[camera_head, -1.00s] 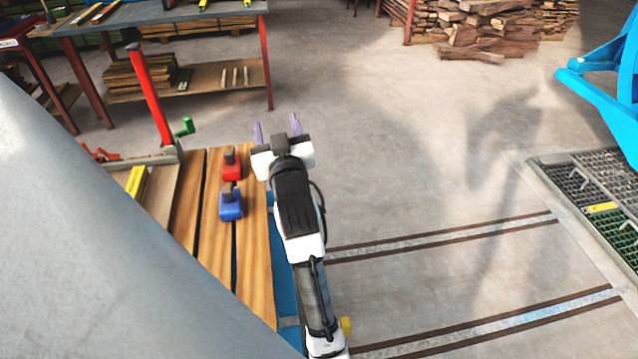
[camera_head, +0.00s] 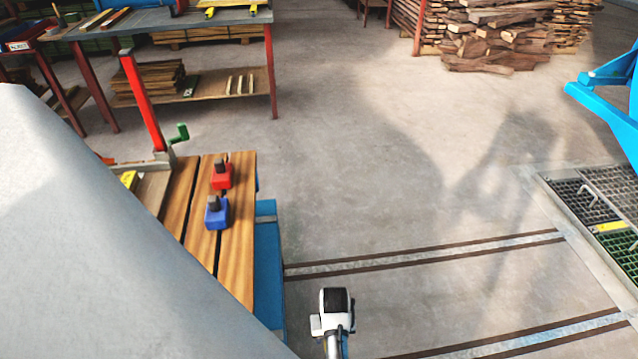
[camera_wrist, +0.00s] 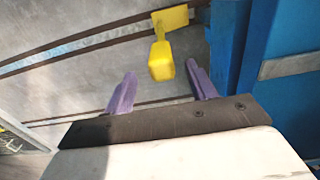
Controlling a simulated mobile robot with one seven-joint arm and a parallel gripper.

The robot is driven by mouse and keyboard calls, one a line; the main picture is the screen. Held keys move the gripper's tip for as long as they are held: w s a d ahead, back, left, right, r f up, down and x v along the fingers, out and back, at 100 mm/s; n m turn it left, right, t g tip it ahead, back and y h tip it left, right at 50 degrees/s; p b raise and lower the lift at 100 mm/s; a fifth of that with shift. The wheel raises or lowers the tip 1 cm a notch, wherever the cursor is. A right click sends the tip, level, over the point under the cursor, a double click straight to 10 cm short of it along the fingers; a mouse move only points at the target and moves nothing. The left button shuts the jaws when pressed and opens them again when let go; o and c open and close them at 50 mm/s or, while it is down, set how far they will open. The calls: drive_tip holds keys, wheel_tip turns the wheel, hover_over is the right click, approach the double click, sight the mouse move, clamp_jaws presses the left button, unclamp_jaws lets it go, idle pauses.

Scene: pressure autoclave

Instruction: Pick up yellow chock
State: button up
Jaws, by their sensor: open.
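The yellow chock (camera_wrist: 160,60) shows in the wrist view, low beside the blue cart side, over a dark-edged rail strip in the floor. It has a block-shaped near end and a flat plate behind. My gripper (camera_wrist: 161,76) is open, with its two purple fingers apart. The chock appears between and beyond the fingertips, with nothing held; the exact distance is unclear. In the head view only part of my arm shows at the bottom, and the fingers and the chock are out of sight there.
The blue cart (camera_head: 268,265) with wooden slats stands left of my arm. A red block (camera_head: 222,179) and a blue block (camera_head: 216,214) sit on it. A red post (camera_head: 143,100) rises behind. Open floor lies right, up to a grating (camera_head: 592,205) with a yellow piece.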

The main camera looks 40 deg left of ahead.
wheel_tip(320, 180, down, 8)
drive_tip(key=shift+a+r, duration=0.15)
drive_tip(key=shift+r, duration=0.1)
clamp_jaws()
idle(0.5)
drive_tip(key=shift+r, duration=0.15)
idle(0.9)
